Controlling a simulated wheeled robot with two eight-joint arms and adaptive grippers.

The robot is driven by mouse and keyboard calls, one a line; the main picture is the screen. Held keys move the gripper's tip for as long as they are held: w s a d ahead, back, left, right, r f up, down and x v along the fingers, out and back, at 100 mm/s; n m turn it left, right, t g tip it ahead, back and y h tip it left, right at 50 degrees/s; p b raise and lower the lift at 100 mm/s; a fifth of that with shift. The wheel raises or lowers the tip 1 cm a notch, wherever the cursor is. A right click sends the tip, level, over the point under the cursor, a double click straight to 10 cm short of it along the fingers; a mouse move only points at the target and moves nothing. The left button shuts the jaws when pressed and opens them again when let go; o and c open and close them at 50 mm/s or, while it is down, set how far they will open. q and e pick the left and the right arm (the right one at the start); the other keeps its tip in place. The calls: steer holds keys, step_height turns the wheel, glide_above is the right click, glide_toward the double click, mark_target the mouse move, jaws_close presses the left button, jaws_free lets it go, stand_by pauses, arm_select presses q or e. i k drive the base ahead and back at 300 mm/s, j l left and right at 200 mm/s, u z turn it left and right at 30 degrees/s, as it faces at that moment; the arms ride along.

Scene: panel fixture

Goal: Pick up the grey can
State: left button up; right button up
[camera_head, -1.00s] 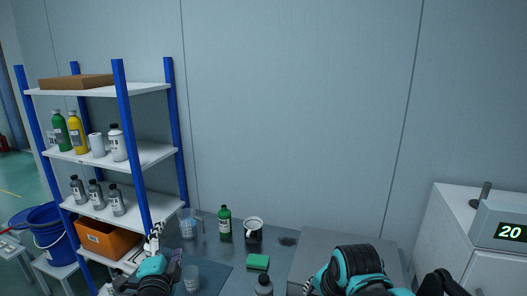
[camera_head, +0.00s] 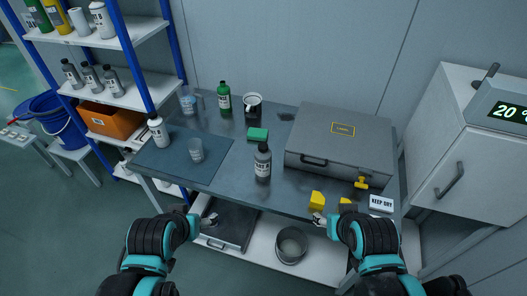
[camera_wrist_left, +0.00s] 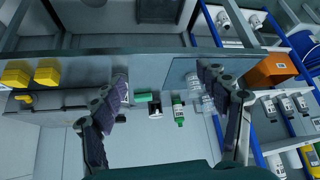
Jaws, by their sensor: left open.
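A grey bottle-shaped can (camera_head: 262,163) with a black cap and a label stands upright on the table, near the front edge and left of the grey case. A round grey open container (camera_head: 291,246) sits on the shelf under the table; I cannot tell which of the two is called the grey can. My left gripper (camera_head: 209,220) is open and empty in front of the table's edge, left of both. Its spread fingers show in the left wrist view (camera_wrist_left: 163,78) with nothing between them. My right gripper (camera_head: 319,219) is by the front edge, near a yellow block; its jaws are unclear.
A grey case (camera_head: 340,140) fills the table's right part, with yellow blocks (camera_head: 317,200) before it.

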mark_target(262, 160)
steer(key=i+j+z, duration=0.2)
steer(key=z, duration=0.2)
steer(key=i+j+z, duration=0.15)
steer(key=j+z, duration=0.2)
steer(key=i+j+z, duration=0.1)
steer(key=j+z, duration=0.3)
